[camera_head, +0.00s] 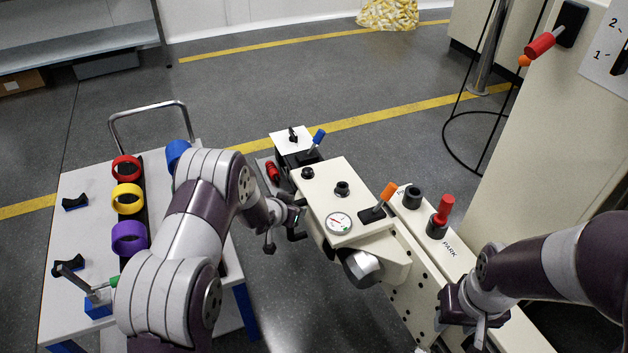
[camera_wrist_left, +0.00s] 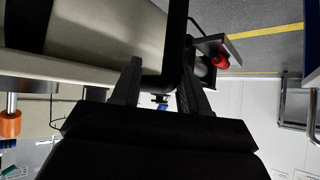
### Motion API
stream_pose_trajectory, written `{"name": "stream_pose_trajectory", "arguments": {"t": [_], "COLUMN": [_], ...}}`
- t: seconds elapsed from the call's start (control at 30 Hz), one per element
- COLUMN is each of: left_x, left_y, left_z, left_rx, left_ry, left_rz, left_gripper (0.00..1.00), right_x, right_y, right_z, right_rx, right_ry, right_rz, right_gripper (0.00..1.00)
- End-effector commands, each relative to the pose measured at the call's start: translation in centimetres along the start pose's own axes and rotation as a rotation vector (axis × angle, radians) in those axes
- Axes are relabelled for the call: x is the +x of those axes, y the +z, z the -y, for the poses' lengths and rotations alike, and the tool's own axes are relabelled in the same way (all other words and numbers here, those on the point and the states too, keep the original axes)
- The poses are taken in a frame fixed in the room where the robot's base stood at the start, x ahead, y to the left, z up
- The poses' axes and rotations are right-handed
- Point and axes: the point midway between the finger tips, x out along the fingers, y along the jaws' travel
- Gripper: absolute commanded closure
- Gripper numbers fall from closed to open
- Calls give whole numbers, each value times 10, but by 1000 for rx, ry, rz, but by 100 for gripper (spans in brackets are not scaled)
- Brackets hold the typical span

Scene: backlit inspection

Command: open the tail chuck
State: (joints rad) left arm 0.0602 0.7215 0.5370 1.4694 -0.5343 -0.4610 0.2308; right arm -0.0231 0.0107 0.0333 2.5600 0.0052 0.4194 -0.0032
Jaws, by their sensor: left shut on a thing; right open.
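My left gripper (camera_head: 292,214) is at the near-left side of the cream machine head (camera_head: 347,183). In the left wrist view, its fingers (camera_wrist_left: 160,92) are closed around the end of a black bent bar (camera_wrist_left: 178,40). The far part of the bar is cut off by the frame. A black block (camera_head: 296,155) with a blue-tipped lever (camera_head: 318,137) stands at the far end of the machine; I cannot tell which part is the tail chuck. An orange-tipped lever (camera_head: 389,191) stands on the machine head beside a dial gauge (camera_head: 339,223). My right gripper (camera_head: 466,322) is open and empty, low at the right.
A white cart (camera_head: 75,226) at the left holds red, yellow (camera_head: 128,199), purple (camera_head: 128,238) and blue rings. A red knob (camera_head: 444,210) stands on the machine bed near the PARK label. A red part (camera_head: 272,172) sits beside the black block.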

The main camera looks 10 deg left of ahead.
Motion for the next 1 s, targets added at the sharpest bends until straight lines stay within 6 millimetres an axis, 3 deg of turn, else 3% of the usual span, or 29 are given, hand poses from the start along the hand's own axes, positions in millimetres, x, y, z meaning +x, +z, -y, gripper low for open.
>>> {"name": "stream_pose_trajectory", "arguments": {"t": [0.03, 0.27, 0.3, 1.0], "left_x": [-13, -13, -2, -59], "left_y": [-91, -91, -10, 17], "left_z": [-42, -44, -5, 4], "left_rx": [41, 42, 12, 2], "left_ry": [114, 114, 1, -4], "left_rz": [-360, -361, -3, 16], "left_gripper": [66, 66, 66, 66], "right_x": [-2, -1, 0, -38], "right_y": [0, 0, 0, -4], "right_z": [0, 0, 0, 0], "right_rx": [0, 0, 0, 0], "right_ry": [0, 0, 0, 0], "right_rz": [0, 0, 0, 0], "right_gripper": [57, 57, 57, 57]}}
